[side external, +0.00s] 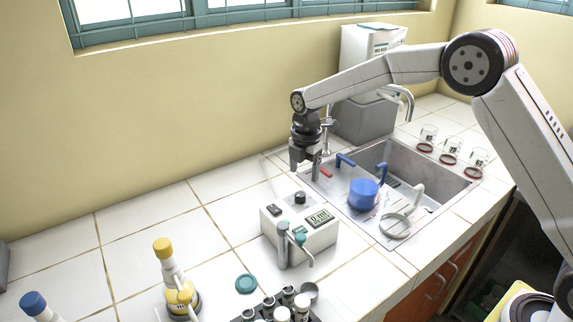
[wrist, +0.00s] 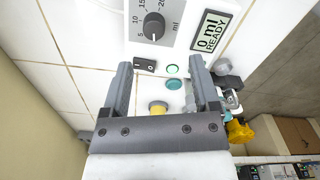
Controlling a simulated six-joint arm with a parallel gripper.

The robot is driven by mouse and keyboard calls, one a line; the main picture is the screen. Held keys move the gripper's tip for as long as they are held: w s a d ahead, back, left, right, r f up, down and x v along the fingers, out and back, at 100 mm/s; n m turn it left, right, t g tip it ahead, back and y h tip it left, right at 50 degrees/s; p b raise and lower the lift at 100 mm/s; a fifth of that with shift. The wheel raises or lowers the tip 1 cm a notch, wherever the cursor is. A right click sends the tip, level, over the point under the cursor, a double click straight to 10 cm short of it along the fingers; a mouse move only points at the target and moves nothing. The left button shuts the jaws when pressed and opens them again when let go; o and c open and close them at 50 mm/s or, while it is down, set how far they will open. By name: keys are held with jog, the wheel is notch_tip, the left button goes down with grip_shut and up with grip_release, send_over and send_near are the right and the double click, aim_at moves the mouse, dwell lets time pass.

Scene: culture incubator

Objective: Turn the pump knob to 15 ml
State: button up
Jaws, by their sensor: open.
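The pump (side external: 283,238) is a white box on the tiled counter. Its dark round knob (side external: 299,197) stands on top and also shows in the wrist view (wrist: 154,25), beside a dial marked 5, 15, 20 and ml. The display (side external: 319,217) reads 0 ml; in the wrist view the display (wrist: 209,31) reads 0 ml READY. A small black switch (wrist: 145,65) sits near the knob. My gripper (side external: 305,170) is open and empty, above and behind the pump. In the wrist view my gripper (wrist: 161,64) has the knob beyond its fingertips, apart from it.
A yellow-capped bottle (side external: 172,265), a teal lid (side external: 246,284) and a tube rack stand in front. Several beakers line the sink's far side.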

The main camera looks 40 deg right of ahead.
aim_at(300, 194)
jog(key=shift+w+a+f+n, duration=0.1)
jog(key=shift+w+a+n, duration=0.05)
jog(key=shift+w+n, duration=0.4)
jog(key=shift+s, duration=0.1)
jog(key=shift+f, duration=3.9)
grip_shut()
